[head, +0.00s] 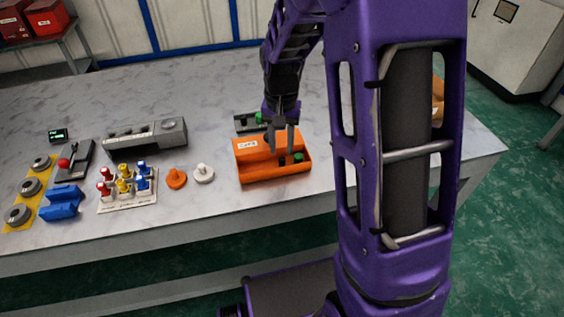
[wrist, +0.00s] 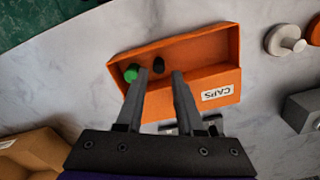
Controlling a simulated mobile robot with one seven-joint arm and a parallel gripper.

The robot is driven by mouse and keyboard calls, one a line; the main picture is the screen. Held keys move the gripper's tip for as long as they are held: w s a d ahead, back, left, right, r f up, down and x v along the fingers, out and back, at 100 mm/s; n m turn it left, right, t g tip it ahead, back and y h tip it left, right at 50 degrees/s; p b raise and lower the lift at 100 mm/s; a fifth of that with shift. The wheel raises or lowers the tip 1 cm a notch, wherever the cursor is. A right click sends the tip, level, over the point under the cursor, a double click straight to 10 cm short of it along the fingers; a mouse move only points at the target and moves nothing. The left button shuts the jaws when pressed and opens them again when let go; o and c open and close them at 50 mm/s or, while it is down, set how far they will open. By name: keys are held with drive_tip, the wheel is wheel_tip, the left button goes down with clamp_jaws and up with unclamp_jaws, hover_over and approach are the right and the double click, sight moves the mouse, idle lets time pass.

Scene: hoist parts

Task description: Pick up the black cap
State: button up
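The black cap (wrist: 158,65) lies in the orange caps box (wrist: 222,50), close to a green cap (wrist: 131,73). In the wrist view it shows between and just beyond the fingertips of my gripper (wrist: 159,73). The fingers are apart with nothing between them. In the head view my gripper (head: 284,151) points down over the orange box (head: 262,178). There the black cap (head: 282,161) is small and partly hidden by the fingers. I cannot tell how far above it the fingertips are.
A tan box (wrist: 28,153) shows in the wrist view. Bare tabletop lies in front.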

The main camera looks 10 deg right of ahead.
sight(282, 158)
wheel_tip(282, 158, down, 4)
drive_tip(key=shift+w+d+f+b, duration=0.1)
drive_tip(key=shift+b, duration=0.3)
clamp_jaws()
